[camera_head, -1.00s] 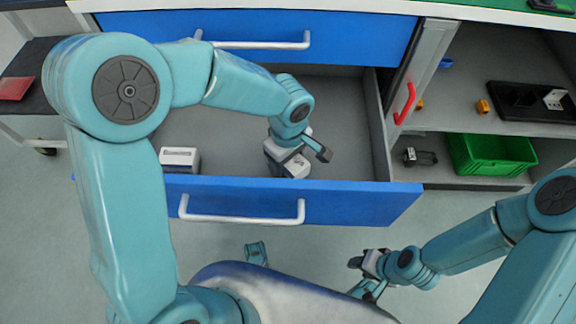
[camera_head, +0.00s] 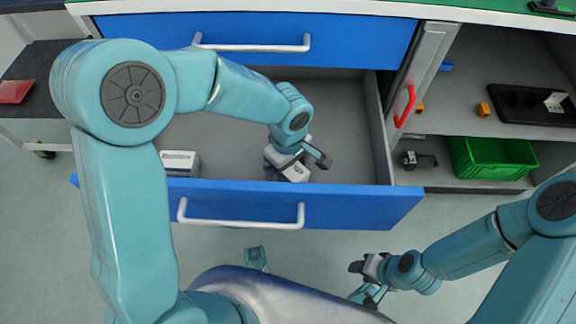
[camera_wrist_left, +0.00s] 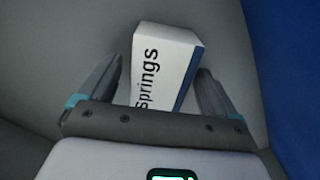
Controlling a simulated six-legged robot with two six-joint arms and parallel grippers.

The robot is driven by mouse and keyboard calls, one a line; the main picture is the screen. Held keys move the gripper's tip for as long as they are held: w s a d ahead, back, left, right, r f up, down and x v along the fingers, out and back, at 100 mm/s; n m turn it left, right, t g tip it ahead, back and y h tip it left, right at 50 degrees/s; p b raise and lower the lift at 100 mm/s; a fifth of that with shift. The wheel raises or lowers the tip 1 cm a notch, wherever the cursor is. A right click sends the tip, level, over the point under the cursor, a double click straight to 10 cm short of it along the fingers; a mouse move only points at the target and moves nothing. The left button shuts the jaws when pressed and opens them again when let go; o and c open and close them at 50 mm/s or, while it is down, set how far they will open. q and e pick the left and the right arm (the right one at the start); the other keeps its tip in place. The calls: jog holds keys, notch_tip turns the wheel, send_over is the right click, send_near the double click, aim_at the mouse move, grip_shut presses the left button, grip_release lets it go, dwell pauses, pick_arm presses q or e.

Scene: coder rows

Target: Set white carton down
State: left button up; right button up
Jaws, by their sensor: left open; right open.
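A white carton (camera_head: 296,173) is inside the open drawer (camera_head: 350,208), near its front panel. In the left wrist view the carton (camera_wrist_left: 165,60) has a dark "Springs" label and a blue edge. My left gripper (camera_head: 297,160) is over it, pointing down into the drawer. In the left wrist view its open fingers (camera_wrist_left: 160,72) are on either side of the carton, with gaps visible. The carton's underside is hidden. My right gripper (camera_head: 362,281) is open and empty, outside the drawer at the lower right.
A second white carton (camera_head: 180,162) is at the drawer's left. A closed blue drawer (camera_head: 260,30) is above. At right, shelves hold a green bin (camera_head: 493,158), a black tray (camera_head: 520,103) and an orange piece (camera_head: 483,109). A red handle (camera_head: 405,105) stands beside them.

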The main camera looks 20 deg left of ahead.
pick_arm(q)
notch_tip(320, 180, up, 12)
jog(key=p, duration=0.3)
jog(key=shift+f+p, duration=0.25)
jog(key=shift+p, duration=0.1)
